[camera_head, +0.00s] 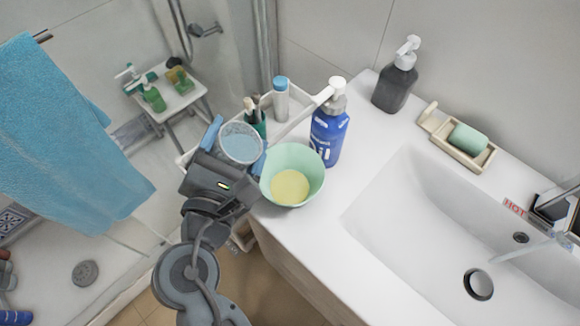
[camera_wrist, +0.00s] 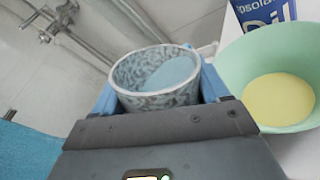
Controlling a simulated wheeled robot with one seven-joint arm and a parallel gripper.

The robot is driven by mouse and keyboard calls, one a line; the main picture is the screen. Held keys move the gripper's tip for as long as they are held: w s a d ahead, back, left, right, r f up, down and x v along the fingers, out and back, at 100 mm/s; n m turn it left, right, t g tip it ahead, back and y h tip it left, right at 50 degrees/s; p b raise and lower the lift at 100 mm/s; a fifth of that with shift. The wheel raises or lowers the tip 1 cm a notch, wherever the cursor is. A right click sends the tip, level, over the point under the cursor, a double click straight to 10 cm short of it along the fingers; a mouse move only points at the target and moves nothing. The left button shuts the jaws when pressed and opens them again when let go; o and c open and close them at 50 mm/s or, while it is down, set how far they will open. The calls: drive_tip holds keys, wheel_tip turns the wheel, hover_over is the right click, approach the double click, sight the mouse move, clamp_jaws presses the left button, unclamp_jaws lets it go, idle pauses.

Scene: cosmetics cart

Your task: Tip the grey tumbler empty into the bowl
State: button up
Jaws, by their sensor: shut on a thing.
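The grey tumbler (camera_wrist: 155,99) has a speckled wall and holds a pale blue content. My gripper (camera_head: 240,146) is shut on it, with a blue finger on each side, as the wrist view also shows. In the head view the tumbler (camera_head: 241,143) is just left of and above the bowl, apart from the counter as far as I can tell. It looks about upright. The mint green bowl (camera_head: 309,165) stands on the counter's left end with a pale yellow content in its bottom. In the wrist view the bowl (camera_wrist: 236,66) is to the right of the tumbler.
A blue pump bottle (camera_head: 328,135) stands right behind the bowl. A white tray (camera_head: 306,103) behind the gripper holds a white, blue-capped bottle (camera_head: 281,100) and a green cup (camera_head: 257,126). A dark pump bottle (camera_head: 394,88) and soap dish (camera_head: 470,154) stand farther right, behind the sink (camera_head: 420,230).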

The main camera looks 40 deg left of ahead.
sight(261, 143)
drive_tip(key=shift+w+d+r+m, duration=0.15)
drive_tip(key=shift+d+m, duration=0.1)
drive_tip(key=shift+m, duration=0.05)
drive_tip(key=shift+w+d+r+m, duration=0.1)
drive_tip(key=shift+d+r+m, duration=0.1)
drive_tip(key=shift+m, duration=0.3)
drive_tip(key=shift+r+m, duration=0.15)
drive_tip(key=shift+m, duration=0.15)
drive_tip(key=shift+g, duration=0.3)
drive_tip(key=shift+w+d+r+m+y+b, duration=0.1)
drive_tip(key=shift+r+m+y+b, duration=0.15)
drive_tip(key=shift+m+b, duration=0.45)
drive_tip(key=shift+r+m+y+b, duration=0.15)
drive_tip(key=shift+r+m+b, duration=0.3)
drive_tip(key=shift+m, duration=0.35)
drive_tip(key=shift+w+d+f+m+g+b, duration=0.1)
drive_tip(key=shift+f+m+g+b, duration=0.2)
drive_tip(key=shift+f+m+b, duration=0.7)
idle(0.5)
drive_tip(key=shift+w+d+r+m, duration=0.5)
drive_tip(key=shift+d+r, duration=0.25)
idle(0.5)
drive_tip(key=shift+w+d+r+m+y, duration=0.1)
drive_tip(key=shift+d+r+m+y, duration=0.15)
drive_tip(key=shift+m, duration=0.45)
idle(0.6)
drive_tip(key=shift+f+m+g, duration=0.3)
